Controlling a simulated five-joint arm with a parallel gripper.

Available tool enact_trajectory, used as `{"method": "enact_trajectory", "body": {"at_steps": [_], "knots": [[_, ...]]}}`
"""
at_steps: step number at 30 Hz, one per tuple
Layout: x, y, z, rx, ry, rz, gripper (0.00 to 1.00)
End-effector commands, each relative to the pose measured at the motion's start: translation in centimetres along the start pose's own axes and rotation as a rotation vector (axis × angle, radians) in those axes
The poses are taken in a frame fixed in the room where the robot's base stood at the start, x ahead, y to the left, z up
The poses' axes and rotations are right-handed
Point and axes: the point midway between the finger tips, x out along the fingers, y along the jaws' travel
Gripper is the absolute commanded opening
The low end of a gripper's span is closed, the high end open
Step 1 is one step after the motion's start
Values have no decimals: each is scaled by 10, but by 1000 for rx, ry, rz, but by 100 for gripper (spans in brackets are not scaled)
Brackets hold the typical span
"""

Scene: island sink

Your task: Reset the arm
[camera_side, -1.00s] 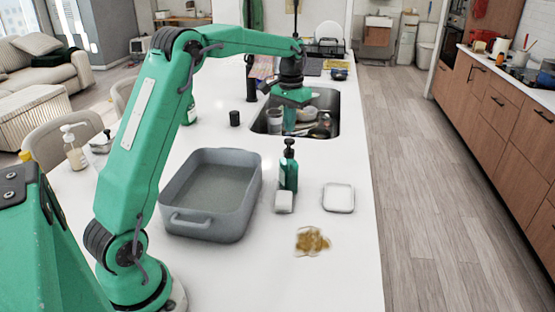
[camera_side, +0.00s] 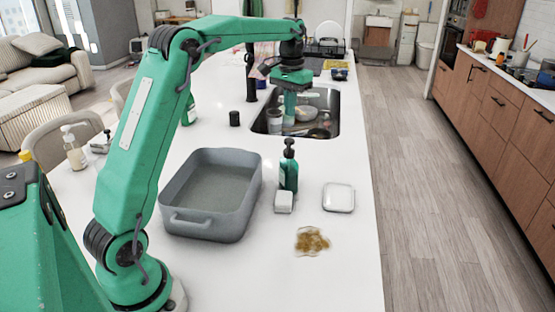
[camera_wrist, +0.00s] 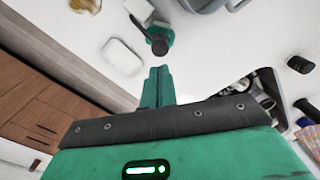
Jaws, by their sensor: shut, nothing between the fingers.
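My gripper (camera_side: 290,103) is over the sink (camera_side: 318,124), pointing down, with its green fingers together and nothing between them. In the wrist view the closed fingers (camera_wrist: 157,86) show in front of the counter, apart from the green pump bottle (camera_wrist: 158,38). My green arm reaches from the lower left over the counter. In the side view a cup (camera_side: 274,121) and other dishes lie in the sink, partly hidden by my gripper.
A grey roasting pan (camera_side: 213,194) stands mid-counter. Right of it are the green pump bottle (camera_side: 289,170), a white sponge (camera_side: 284,201), a square white dish (camera_side: 338,197) and a brown spill (camera_side: 312,240). A small black cylinder (camera_side: 234,118) stands left of the sink.

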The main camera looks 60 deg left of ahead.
Motion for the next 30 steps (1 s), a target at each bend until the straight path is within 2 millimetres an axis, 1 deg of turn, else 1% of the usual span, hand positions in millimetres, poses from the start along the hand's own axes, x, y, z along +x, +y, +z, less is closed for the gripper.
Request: {"method": "enact_trajectory", "body": {"at_steps": [5,11,14,21,30], "knots": [[-3,2,3,3,7,0,0],[-16,14,18,19,36,-2,0],[-25,23,32,32,59,-3,0],[-45,46,74,68,129,-3,0],[-56,69,134,115,216,3,0]]}}
